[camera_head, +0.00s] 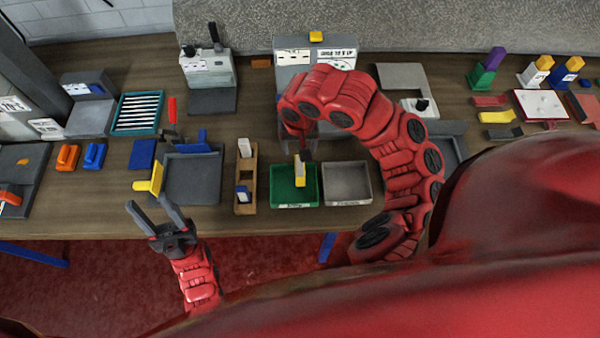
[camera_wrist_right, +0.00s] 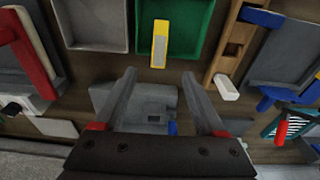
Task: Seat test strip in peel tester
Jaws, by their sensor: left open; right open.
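A test strip, yellow with a pale grey face, lies over the far part of the green tray (camera_head: 294,197); the strip shows in the right wrist view (camera_wrist_right: 159,42), where one end reaches past the tray wall. My right gripper (camera_wrist_right: 159,77) is open and empty, with its fingertips just short of the strip's end. In the head view my right arm hides most of that gripper. A grey machine with a white label (camera_head: 338,54), possibly the peel tester, stands behind my right arm and is partly hidden. My left gripper (camera_head: 152,212) is open and empty near the table's front edge.
A grey tray (camera_head: 347,184) sits right of the green one. Further left are a dark grey tray (camera_head: 192,180), a yellow-handled tool (camera_head: 150,178) and orange and blue clips (camera_head: 68,158).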

